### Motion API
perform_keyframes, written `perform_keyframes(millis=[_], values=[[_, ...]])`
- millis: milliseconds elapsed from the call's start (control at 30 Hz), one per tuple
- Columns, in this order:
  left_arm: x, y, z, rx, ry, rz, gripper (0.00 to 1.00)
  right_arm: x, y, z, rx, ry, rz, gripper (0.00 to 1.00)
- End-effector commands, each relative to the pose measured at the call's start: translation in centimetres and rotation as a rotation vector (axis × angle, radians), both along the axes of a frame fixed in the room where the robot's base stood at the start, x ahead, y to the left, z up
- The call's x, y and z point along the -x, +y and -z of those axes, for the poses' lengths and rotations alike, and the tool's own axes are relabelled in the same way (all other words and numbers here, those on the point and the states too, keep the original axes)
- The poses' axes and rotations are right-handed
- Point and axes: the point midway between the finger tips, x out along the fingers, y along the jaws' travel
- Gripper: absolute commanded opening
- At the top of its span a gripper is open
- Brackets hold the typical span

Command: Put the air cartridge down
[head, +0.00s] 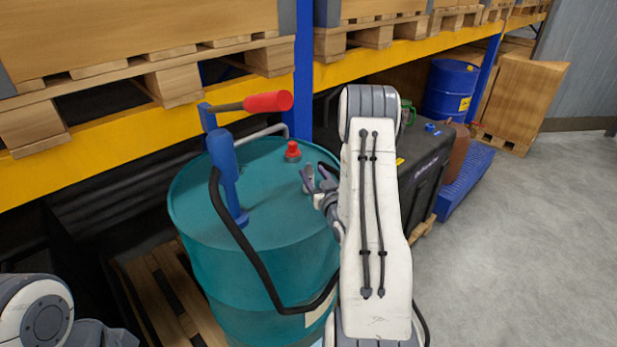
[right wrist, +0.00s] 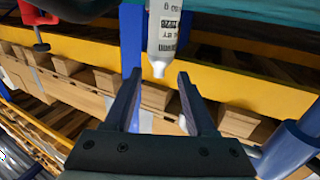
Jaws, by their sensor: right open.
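The air cartridge (right wrist: 165,32), a grey cylinder with a printed label and a narrow pale nozzle, shows at the top of the right wrist view. Its nozzle points down in that picture, toward the gap between the fingertips. My right gripper (right wrist: 159,74) is open, with clear space between its fingers and the cartridge just beyond their tips. In the head view my right gripper (head: 318,183) is over the right part of the teal drum's top (head: 262,205). The cartridge is hard to make out there. My left gripper is out of sight; only part of that arm shows at lower left.
A blue hand pump (head: 226,172) with a red-gripped lever (head: 268,101) and black hose rises from the drum. A red cap (head: 292,150) sits on the drum top. Racking with a yellow beam (head: 130,135) runs behind.

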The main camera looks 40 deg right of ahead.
Motion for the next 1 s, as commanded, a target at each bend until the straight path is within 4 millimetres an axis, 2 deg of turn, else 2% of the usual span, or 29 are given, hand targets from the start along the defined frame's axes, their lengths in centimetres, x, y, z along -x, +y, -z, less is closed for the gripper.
perform_keyframes(millis=[33, 167, 300, 567, 600, 733, 767, 1000], values=[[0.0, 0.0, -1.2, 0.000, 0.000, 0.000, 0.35, -0.7, -0.1, -0.7, 0.001, 0.000, -0.002, 0.56], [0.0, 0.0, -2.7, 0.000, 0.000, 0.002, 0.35, -2.5, -0.8, -1.0, 0.000, 0.000, -0.002, 0.56], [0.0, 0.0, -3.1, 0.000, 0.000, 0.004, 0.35, -3.9, -1.3, -0.6, 0.000, 0.000, 0.000, 0.56], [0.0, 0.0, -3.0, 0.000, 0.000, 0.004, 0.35, -4.2, -1.4, -0.3, 0.000, 0.001, 0.001, 0.56], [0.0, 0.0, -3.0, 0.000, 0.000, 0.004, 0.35, -4.2, -1.4, -0.4, 0.000, 0.001, 0.001, 0.52], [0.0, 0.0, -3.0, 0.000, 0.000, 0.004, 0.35, -4.2, -1.4, -0.4, 0.000, 0.001, 0.000, 0.03], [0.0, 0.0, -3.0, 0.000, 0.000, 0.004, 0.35, -4.2, -1.4, -0.4, 0.000, 0.001, 0.000, 0.00], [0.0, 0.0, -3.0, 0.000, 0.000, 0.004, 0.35, -4.2, -1.4, -0.4, -0.001, 0.002, 0.000, 0.00]])
